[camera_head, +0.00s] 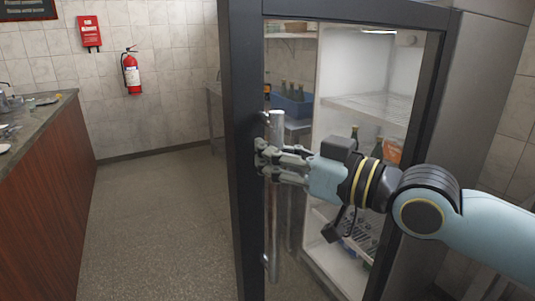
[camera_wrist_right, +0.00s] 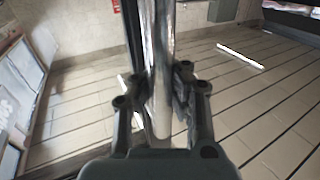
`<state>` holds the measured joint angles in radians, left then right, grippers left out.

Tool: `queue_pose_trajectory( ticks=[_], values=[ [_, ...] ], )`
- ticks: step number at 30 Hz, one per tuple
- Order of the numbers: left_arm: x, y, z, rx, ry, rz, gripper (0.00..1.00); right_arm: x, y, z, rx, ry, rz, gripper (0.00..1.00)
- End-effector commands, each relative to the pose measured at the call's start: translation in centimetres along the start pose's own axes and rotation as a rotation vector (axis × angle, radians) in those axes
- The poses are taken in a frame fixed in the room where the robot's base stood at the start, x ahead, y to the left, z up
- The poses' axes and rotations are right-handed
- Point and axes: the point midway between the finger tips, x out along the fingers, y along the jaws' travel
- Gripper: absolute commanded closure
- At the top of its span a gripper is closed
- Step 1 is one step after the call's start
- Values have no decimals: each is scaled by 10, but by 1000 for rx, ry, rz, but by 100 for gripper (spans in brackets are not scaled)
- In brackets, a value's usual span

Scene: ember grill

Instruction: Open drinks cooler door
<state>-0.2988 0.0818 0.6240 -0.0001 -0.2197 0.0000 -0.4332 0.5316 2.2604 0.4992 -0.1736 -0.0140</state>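The drinks cooler door (camera_head: 244,130) has a dark frame, a glass pane and a vertical metal bar handle (camera_head: 275,235). The door seems to stand ajar: a side table and the white cooler interior (camera_head: 345,70) both show through the glass. My right gripper (camera_head: 268,160) is at the middle of the handle, its fingers around the bar. In the right wrist view the handle (camera_wrist_right: 158,100) runs between the two fingers (camera_wrist_right: 157,85), which look closed against it; exact contact is partly hidden. My left gripper is not in view.
A wood-fronted counter (camera_head: 50,170) stands at the left. Open grey floor (camera_head: 165,220) lies between it and the door. A fire extinguisher (camera_head: 131,72) hangs on the tiled wall. A blue crate (camera_head: 292,106) with bottles shows through the glass.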

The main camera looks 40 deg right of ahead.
Motion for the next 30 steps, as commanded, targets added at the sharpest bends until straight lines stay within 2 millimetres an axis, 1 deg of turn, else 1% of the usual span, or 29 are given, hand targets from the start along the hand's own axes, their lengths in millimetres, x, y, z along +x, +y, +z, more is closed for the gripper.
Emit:
queue_pose_trajectory(
  ticks=[1, 3, 12, 15, 21, 22, 27, 30],
  values=[
    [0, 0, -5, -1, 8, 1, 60, 0, 0, -2, -6, 5, 0, 100],
    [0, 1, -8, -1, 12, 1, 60, 0, 0, -2, -5, 5, 0, 100],
    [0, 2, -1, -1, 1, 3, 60, 0, 0, -2, -4, 5, 0, 100],
    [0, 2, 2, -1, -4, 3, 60, 0, 0, -1, -3, 4, 0, 85],
    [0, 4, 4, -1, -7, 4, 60, 0, 0, -1, -1, 3, 0, 59],
    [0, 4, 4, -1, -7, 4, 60, 0, 0, -1, -1, 2, 0, 56],
    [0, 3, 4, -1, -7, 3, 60, 0, 0, -1, 0, 2, 0, 56],
    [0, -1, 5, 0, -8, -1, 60, 0, 0, -1, 0, 2, -1, 56]
  ],
)
